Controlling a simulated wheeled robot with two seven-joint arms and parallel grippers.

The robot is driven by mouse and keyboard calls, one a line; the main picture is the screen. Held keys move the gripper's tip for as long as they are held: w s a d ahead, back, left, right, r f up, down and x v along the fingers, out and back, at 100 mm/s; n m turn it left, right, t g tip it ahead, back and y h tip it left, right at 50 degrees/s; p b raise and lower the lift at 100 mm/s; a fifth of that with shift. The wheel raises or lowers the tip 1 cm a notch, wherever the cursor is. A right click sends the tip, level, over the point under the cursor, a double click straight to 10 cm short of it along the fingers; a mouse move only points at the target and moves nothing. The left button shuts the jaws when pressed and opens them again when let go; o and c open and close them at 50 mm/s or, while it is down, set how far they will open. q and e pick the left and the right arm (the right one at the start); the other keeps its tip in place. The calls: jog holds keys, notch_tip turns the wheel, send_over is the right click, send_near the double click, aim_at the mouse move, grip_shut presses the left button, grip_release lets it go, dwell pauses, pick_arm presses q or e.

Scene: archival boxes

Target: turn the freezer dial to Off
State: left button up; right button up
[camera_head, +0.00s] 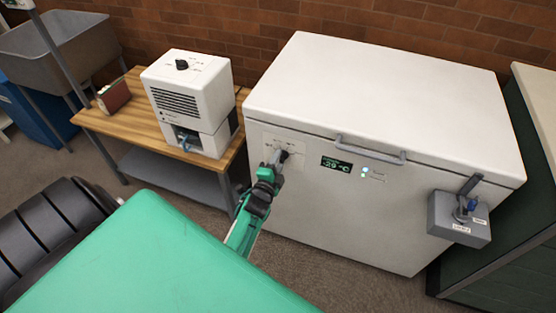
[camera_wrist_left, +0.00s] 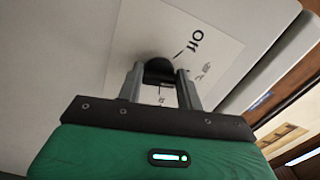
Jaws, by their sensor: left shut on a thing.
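The white chest freezer (camera_head: 370,110) stands against the brick wall, with its lid closed. Its black dial (camera_head: 285,155) is on a pale label plate at the upper left of the front face. My left gripper (camera_head: 277,157) reaches up to the dial and is shut on it. In the left wrist view, the two grey fingers stand on either side of the dial (camera_wrist_left: 158,68). The printed word "Off" shows to the upper right of the dial, with a tick line beside it. The dial's pointer is hidden, so its setting cannot be told. My right gripper is out of view.
A lit display (camera_head: 337,164) reading about -29 °C and a lid handle (camera_head: 371,150) are right of the dial. A grey lock box (camera_head: 458,218) hangs at the front right. A wooden table (camera_head: 130,125) with a white dial-topped appliance (camera_head: 190,95) stands left.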

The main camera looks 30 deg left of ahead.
pick_arm(q)
jog(key=shift+d+f+n+p, duration=0.15)
jog(key=shift+n+p, duration=0.55)
jog(key=shift+n, duration=2.1)
jog(key=shift+d+f+n+p, duration=0.1)
jog(key=shift+n+p, duration=0.6)
jog(key=shift+n, duration=2.1)
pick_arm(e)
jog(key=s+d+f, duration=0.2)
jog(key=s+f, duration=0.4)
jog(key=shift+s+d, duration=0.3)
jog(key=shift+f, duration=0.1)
pick_arm(q)
jog(key=o, duration=1)
jog(key=shift+a, duration=0.1)
jog(key=v, duration=1.3)
jog(key=shift+s+d+b, duration=0.2)
jog(key=shift+s+b, duration=0.1)
jog(key=shift+s, duration=0.05)
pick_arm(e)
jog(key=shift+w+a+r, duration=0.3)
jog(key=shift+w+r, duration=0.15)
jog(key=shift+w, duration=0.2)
